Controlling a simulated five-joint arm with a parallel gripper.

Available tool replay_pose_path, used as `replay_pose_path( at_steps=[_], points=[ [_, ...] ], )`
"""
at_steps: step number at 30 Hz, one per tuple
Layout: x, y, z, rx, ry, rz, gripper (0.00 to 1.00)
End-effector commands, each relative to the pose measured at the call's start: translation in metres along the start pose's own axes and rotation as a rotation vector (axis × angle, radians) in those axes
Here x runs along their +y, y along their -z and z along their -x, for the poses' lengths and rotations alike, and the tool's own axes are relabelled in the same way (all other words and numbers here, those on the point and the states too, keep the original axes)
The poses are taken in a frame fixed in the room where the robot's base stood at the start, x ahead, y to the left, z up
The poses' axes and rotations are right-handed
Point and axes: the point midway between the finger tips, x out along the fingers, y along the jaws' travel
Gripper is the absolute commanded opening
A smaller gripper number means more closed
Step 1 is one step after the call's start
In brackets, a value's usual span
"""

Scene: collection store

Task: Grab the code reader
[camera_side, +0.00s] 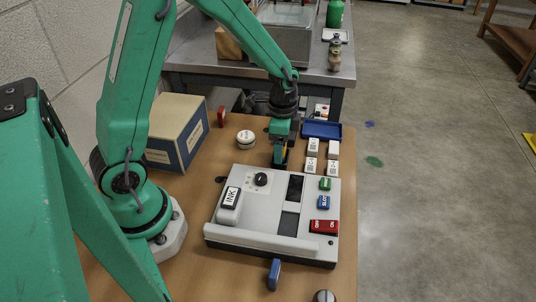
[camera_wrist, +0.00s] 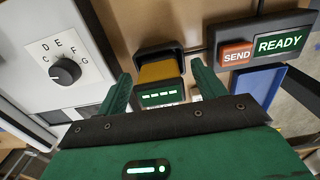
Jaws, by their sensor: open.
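What looks like the code reader (camera_wrist: 160,72) is a small dark device with a yellow face and a lit green display of dashes, in the middle of the wrist view. My gripper (camera_wrist: 164,76) is open. Its two green fingers stand to the left and right of the device in the wrist view, with visible gaps. The fingers are not closed on it. The device's lower part is hidden in both views.
A console (camera_side: 225,233) with a dial, an INK block and coloured keys lies in front. Labelled white blocks (camera_side: 313,147) and a blue tray (camera_side: 322,130) are to the right. A SEND/READY box (camera_wrist: 262,45) is behind. A round white tin (camera_side: 245,139) and a carton (camera_side: 180,135) are left.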

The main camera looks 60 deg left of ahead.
Motion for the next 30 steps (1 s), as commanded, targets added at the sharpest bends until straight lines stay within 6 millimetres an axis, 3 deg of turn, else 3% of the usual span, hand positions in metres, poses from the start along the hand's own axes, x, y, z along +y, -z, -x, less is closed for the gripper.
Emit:
replay_pose_path(
  at_steps=[17, 25, 30],
  points=[
    [-0.0001, 0.0002, -0.0037, 0.001, 0.001, 0.0, 0.69],
    [-0.0001, 0.0002, -0.0036, 0.001, 0.001, 0.0, 0.18],
    [-0.0002, 0.0004, -0.0034, 0.001, 0.001, 0.0, 0.17]
  ],
)
